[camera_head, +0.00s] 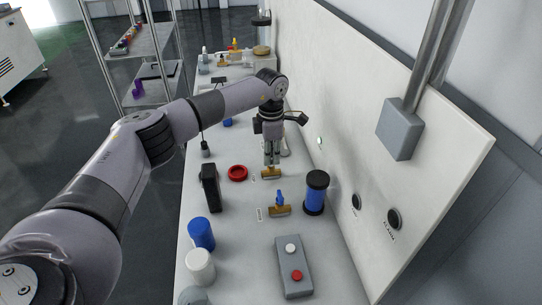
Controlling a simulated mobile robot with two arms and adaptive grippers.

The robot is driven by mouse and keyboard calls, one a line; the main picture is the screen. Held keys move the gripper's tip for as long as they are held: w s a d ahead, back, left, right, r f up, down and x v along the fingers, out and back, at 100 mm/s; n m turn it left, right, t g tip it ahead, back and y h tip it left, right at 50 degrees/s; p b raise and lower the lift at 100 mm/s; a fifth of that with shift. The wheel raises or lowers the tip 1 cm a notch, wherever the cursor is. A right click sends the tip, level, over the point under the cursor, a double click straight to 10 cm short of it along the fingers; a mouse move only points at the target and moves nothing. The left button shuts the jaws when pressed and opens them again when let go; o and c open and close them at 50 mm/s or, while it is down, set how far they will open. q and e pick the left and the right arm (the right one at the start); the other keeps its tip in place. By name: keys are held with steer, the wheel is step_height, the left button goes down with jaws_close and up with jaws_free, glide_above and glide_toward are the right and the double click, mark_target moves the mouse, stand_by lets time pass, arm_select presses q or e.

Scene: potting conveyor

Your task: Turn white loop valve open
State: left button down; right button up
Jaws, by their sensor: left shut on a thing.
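My left arm comes in from the left, and its gripper (271,161) points down at the table beside the white panel. Its fingers are shut on the top of a small brass valve (271,174), which I take for the white loop valve. The handle is hidden between the fingers, so its colour and angle cannot be made out. A second brass valve (280,211) with a blue handle stands nearer to me, apart from the gripper. My right gripper is not in view.
A red ring (237,173) and a black box (209,187) stand left of the valves. A blue-and-black cylinder (316,192) is to the right. A grey button box (293,266) and blue (201,234) and white (200,266) cylinders are nearer. The upright panel (345,130) bounds the right side.

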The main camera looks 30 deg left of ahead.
arm_select(q)
steer(key=shift+w, duration=0.1)
stand_by(0.3)
steer(key=c, duration=1.7)
jaws_free()
steer(key=shift+r, duration=0.1)
step_height(320, 180, up, 12)
steer(key=shift+f, duration=0.2)
